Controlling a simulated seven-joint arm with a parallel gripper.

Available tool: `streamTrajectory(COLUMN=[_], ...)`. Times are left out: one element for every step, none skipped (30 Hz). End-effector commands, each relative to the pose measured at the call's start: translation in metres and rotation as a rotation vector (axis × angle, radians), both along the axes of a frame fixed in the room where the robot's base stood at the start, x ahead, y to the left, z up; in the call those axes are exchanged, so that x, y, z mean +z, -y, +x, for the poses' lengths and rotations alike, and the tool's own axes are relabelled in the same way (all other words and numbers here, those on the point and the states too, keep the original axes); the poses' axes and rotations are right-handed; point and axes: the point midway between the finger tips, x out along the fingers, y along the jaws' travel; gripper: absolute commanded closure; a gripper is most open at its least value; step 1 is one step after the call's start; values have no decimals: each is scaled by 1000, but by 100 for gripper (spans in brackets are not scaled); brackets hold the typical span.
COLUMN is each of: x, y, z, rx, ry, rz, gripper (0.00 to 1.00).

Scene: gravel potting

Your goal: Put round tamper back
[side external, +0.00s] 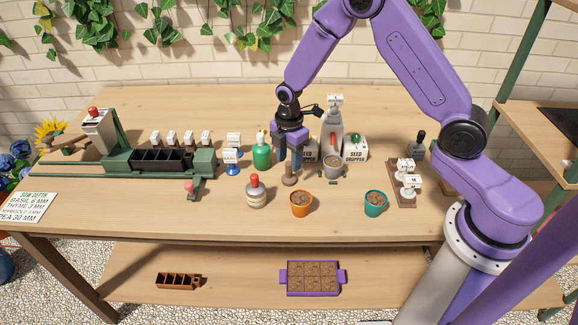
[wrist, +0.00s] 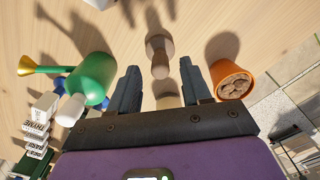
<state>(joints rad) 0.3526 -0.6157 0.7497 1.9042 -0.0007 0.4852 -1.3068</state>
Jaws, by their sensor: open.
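The round tamper (side external: 289,181) stands on the table, a brown wooden tool with a round base, directly below my gripper. In the wrist view the tamper (wrist: 158,48) shows its round base and its handle pointing toward the camera. My gripper (side external: 292,163) points down and is open. In the wrist view its two fingers (wrist: 160,80) are spread apart with the tamper's handle end near the gap. I cannot tell whether a finger touches it. In the side view the fingers hide the upper part of the tamper.
An orange pot (side external: 301,204) and a red-capped bottle (side external: 256,192) stand close in front. A teal pot (side external: 375,204) and a wooden stand (side external: 403,200) are farther right.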

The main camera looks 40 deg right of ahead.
Motion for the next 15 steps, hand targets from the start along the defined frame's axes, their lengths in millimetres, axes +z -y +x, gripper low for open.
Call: streamTrajectory(x=[11,17,24,30,36,43,47,52,58,62,66,70,72,75,77], y=[0,0,0,0,0,0,0,0,0,0,0,0,0,0,0], z=[1,1,1,1,1,1,1,0,1,1,1,0,0,0,0], rx=[0,0,0,0,0,0,0,0,0,0,0,0,0,0,0], ry=[6,5,6,5,6,5,5,4,5,3,4,3,2,2,2], rz=[2,1,2,1,2,1,1,1,1,1,1,1,0,1,0], gripper=[52,52,52,52,52,52,52,52,52,52,52,52,52,52,52])
